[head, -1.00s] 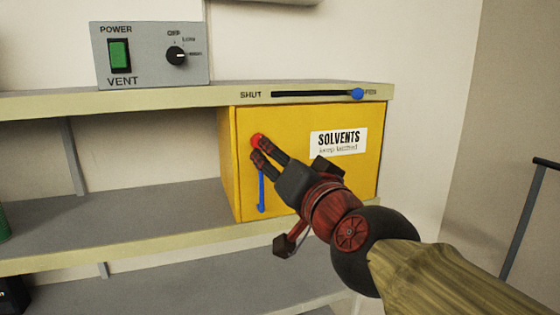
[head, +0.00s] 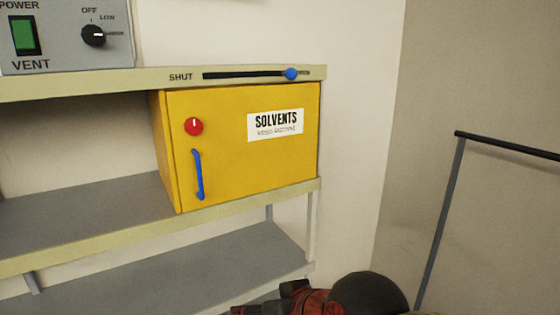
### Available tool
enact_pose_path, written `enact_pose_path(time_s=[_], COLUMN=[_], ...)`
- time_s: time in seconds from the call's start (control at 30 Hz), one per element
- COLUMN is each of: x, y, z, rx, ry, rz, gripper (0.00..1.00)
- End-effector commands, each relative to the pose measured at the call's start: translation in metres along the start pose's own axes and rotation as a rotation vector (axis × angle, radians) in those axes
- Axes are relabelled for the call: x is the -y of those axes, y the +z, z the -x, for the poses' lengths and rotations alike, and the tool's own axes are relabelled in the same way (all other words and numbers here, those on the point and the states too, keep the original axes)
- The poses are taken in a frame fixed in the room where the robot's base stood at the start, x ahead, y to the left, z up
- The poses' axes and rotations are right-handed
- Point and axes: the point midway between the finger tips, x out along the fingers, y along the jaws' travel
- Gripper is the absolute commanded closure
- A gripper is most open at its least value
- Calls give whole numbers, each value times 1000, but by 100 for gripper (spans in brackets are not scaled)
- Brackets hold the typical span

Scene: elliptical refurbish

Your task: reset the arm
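My arm (head: 368,292) shows low in the head view, at the bottom edge right of centre. My gripper (head: 262,308) is at the bottom edge, mostly cut off, and its fingers cannot be made out. It is below and in front of the yellow solvents cabinet (head: 250,165), apart from it. The cabinet door is closed. Its red knob (head: 194,126) and blue handle (head: 198,175) are both in full view, with nothing touching them.
A slider with a blue knob (head: 291,74) sits at the right end of its slot, away from SHUT. A grey vent box (head: 60,50) stands at upper left. The lower shelf (head: 180,270) is bare. A dark rail (head: 500,145) stands at right.

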Motion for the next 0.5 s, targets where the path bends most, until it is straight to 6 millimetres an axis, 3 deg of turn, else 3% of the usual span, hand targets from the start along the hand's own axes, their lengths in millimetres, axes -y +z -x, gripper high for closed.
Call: enact_pose_path(time_s=[0.03,0.3,0.4,0.5], x=[-26,-146,-179,-195], y=[30,173,206,217], z=[-3,13,20,25], rx=[47,257,260,229], ry=[47,307,386,425], rz=[-1,-58,-104,-153], gripper=[52,52,52,52])
